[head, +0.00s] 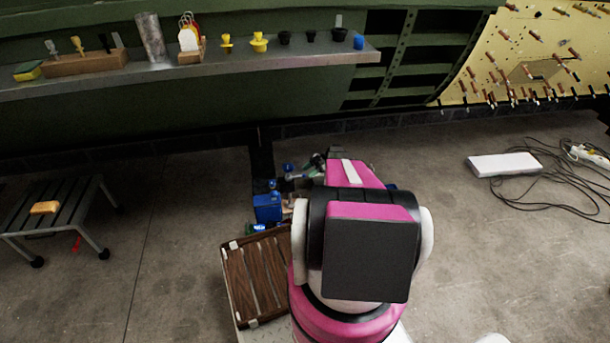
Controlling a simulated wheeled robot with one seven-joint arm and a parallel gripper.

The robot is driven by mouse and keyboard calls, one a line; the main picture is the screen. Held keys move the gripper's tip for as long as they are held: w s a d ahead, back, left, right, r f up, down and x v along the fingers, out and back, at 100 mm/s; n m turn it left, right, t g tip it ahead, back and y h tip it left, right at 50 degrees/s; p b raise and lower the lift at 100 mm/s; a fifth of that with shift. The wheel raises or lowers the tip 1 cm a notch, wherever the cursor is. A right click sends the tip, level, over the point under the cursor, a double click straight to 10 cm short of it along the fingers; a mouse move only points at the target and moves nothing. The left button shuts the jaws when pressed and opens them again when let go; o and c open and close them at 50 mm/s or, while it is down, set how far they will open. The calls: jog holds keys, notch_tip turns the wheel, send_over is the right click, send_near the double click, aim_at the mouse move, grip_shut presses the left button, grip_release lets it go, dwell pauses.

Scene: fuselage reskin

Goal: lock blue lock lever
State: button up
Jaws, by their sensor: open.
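Several blue parts sit on the floor-level equipment just left of my arm, below the shelf. They include a blue box-like block (268,207) and a small blue knob-like part (288,167). Which of them is the blue lock lever, and whether it is locked, I cannot tell at this size. My pink and black arm stands in front of this equipment and covers its right side. My gripper is hidden beyond the arm, so I cannot see its fingers or what they touch.
A wooden slatted crate (238,290) stands close left of my arm. A metal shelf (210,78) with small tools runs along the green fuselage. A white box (505,164) and cables lie at right.

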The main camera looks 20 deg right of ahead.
jog(key=v, duration=0.7)
jog(key=shift+d, duration=0.15)
